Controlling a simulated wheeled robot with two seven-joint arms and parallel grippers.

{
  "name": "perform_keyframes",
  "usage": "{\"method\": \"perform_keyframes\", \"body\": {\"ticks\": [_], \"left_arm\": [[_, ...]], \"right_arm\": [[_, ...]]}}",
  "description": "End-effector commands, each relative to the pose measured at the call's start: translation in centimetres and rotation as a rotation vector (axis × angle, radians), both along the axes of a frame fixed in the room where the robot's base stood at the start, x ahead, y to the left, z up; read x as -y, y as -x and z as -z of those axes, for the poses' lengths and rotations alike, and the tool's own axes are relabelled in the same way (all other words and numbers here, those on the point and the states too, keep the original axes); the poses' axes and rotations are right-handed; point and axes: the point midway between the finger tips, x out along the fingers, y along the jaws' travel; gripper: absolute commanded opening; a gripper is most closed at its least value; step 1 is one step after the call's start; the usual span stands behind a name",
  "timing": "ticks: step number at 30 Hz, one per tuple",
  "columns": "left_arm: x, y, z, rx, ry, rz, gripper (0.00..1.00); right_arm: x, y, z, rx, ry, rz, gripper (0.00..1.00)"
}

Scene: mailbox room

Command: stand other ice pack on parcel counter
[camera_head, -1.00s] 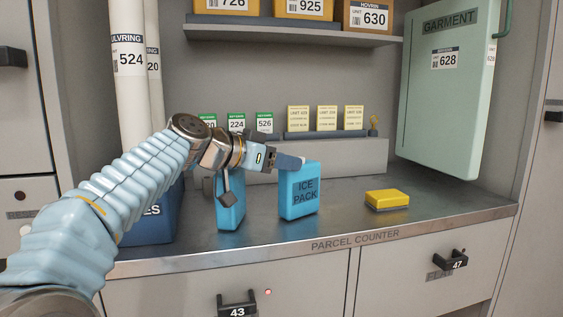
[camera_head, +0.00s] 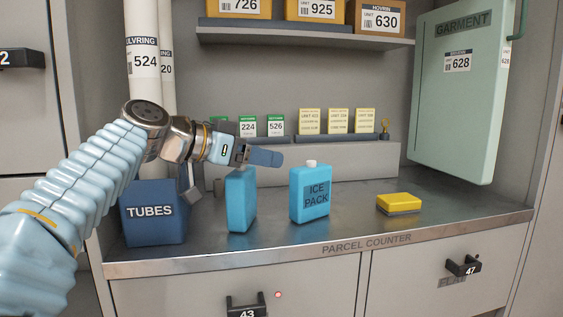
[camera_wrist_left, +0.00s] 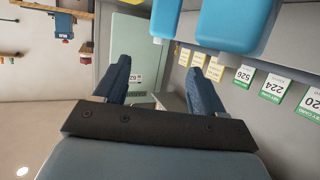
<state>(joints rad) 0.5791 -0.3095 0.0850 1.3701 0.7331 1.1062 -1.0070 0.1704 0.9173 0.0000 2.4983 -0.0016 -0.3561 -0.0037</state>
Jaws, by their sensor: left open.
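Two blue ice packs stand upright on the grey parcel counter (camera_head: 350,222). The right ice pack (camera_head: 310,198) faces me with its "ICE PACK" label and shows a white cap. The left ice pack (camera_head: 240,200) is turned more edge-on, and its top is partly hidden behind my gripper. My left gripper (camera_head: 272,157) is open and empty, above the left pack and short of the right one. In the left wrist view the fingers (camera_wrist_left: 160,80) are spread with nothing between them. That view also shows the left pack (camera_wrist_left: 238,20) and right pack (camera_wrist_left: 165,18) at the top.
A blue TUBES bin (camera_head: 150,222) holding tall white tubes (camera_head: 143,85) stands at the counter's left. A yellow block (camera_head: 398,201) lies on the right, under the green garment case (camera_head: 455,90). Card racks line the back ledge (camera_head: 340,155). The counter between right pack and yellow block is clear.

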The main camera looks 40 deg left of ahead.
Motion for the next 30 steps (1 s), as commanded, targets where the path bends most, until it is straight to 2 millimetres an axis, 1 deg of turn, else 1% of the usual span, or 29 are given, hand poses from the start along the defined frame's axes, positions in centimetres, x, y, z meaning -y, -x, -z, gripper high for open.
{"method": "perform_keyframes", "body": {"ticks": [1,3,8,30], "left_arm": [[-0.3,0.8,-0.3,0.002,-0.001,-0.001,0.70],[-0.6,1.8,-0.7,0.002,0.000,0.000,0.70],[-0.9,2.9,-0.9,-0.001,0.001,0.001,0.70],[-1.0,3.0,-1.0,-0.001,0.001,0.001,0.70]], "right_arm": [[0.0,0.0,0.0,0.000,0.000,0.000,0.43],[0.0,0.0,0.0,0.000,0.000,0.000,0.43],[0.0,0.0,0.0,0.000,0.000,0.000,0.43],[0.0,0.0,0.0,0.000,0.000,0.000,0.43]]}}
